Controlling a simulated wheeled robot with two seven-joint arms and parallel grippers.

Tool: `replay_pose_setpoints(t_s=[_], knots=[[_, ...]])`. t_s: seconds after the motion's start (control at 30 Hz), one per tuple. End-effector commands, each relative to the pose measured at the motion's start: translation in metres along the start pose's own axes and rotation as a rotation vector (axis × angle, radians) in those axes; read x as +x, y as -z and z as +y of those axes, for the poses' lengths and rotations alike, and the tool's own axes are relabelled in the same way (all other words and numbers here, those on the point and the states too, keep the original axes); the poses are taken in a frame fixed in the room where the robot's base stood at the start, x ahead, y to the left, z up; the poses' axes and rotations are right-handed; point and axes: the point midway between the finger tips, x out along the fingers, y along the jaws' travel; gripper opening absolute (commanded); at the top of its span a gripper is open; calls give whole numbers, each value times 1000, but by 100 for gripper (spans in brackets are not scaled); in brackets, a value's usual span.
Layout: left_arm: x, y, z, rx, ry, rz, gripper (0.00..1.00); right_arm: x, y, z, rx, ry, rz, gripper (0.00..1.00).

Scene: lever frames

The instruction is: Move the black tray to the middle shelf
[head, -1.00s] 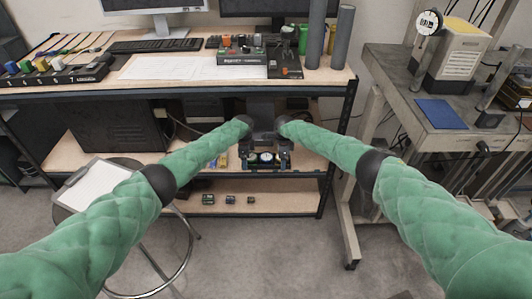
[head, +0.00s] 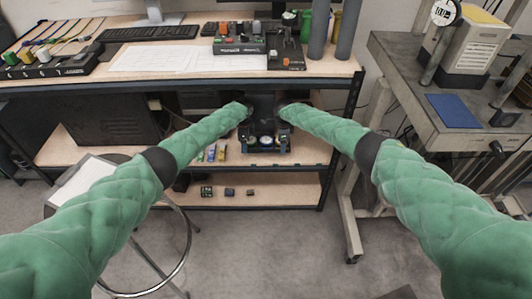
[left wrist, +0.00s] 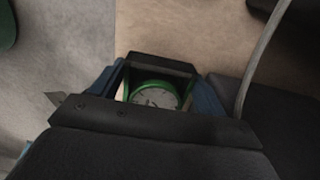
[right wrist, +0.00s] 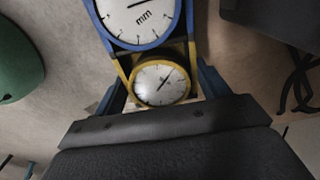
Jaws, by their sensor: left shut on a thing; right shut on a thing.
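The black tray (head: 266,153) is between my two grippers, under the desk top and over the front part of the middle shelf (head: 305,150) in the head view. Round dial gauges stand in it. A green-rimmed gauge (left wrist: 155,95) shows in the left wrist view. A yellow-rimmed gauge (right wrist: 160,82) and a blue-rimmed gauge (right wrist: 140,20) show in the right wrist view. My left gripper (head: 246,141) is shut on the tray's left side. My right gripper (head: 287,141) is shut on its right side. I cannot tell whether the tray touches the shelf.
A black case (head: 115,130) stands left on the middle shelf, with small coloured items (head: 215,152) beside the tray. The bottom shelf (head: 285,192) holds several small blocks. A stool (head: 85,185) stands front left, a grey bench (head: 430,70) right.

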Motion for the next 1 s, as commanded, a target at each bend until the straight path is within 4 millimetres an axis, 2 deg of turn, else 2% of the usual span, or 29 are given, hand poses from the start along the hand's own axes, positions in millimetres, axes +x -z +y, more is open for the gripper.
replay_pose_setpoints(t_s=[0.93, 0.97, 1.0], knots=[[38, 3, 0, 0, 1, 4, 46, 39, -3, 0, 0, 0, -2, 46], [39, 2, 0, 0, 0, 3, 76, 40, -3, 0, -1, 1, -2, 76], [39, 2, 0, 0, 1, 3, 84, 39, -2, 0, -1, 1, -2, 84]])
